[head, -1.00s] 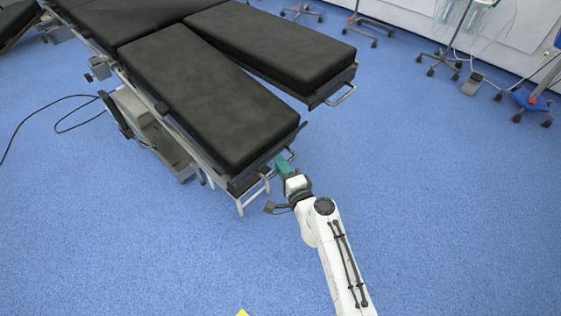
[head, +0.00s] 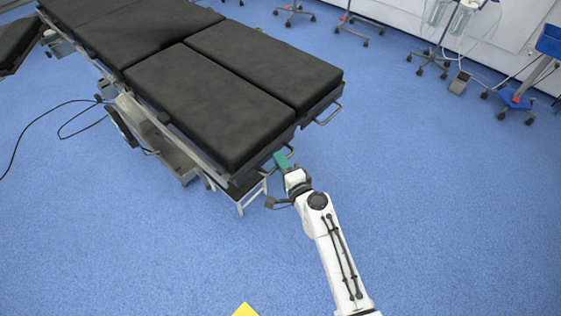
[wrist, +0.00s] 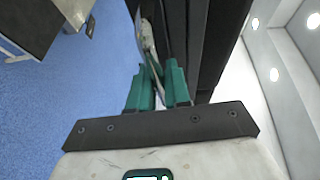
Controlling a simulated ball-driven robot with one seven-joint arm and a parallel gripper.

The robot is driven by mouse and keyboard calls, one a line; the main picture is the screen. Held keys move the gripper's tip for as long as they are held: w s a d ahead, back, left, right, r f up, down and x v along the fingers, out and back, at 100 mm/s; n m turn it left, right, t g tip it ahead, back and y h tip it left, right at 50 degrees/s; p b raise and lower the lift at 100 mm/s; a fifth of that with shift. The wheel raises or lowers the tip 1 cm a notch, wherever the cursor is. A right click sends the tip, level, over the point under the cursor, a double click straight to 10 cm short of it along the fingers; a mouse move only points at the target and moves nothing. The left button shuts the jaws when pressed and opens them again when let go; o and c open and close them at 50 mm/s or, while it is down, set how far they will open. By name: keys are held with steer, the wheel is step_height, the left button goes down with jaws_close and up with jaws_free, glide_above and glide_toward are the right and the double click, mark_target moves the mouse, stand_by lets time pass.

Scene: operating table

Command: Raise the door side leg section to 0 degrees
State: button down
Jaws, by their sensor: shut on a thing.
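The leg section nearer my arm (head: 210,108) is a long black pad on a metal frame at the foot of the operating table. I take it as the door side one, since my gripper holds it. It lies close beside the other leg section (head: 265,62), looking about level with it. My gripper (head: 282,160), with green fingers, is at the near section's end. In the wrist view the fingers (wrist: 160,85) are shut on its metal end handle (wrist: 150,50). The exact grip point is partly hidden by the fingers.
The other section has a free end handle (head: 328,114). A small white-legged step (head: 240,196) stands under the near section's end. Wheeled stands (head: 430,60) are along the back wall.

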steer(key=shift+w+r, duration=0.1)
steer(key=shift+r, duration=0.2)
steer(key=c, duration=1.2)
jaws_free()
steer(key=shift+f, duration=0.2)
steer(key=shift+o, duration=0.2)
steer(key=p+v, duration=0.1)
steer(key=v, duration=1)
steer(key=s+d+n+g+h, duration=0.4)
steer(key=s+d+g, duration=0.3)
steer(key=s+d, duration=0.5)
steer(key=s+d+n+g+h, duration=0.4)
steer(key=s+d+n+g, duration=0.2)
steer(key=s+d, duration=0.7)
steer(key=s+r+n, duration=0.1)
steer(key=s, duration=0.5)
steer(key=shift+s+g, duration=0.4)
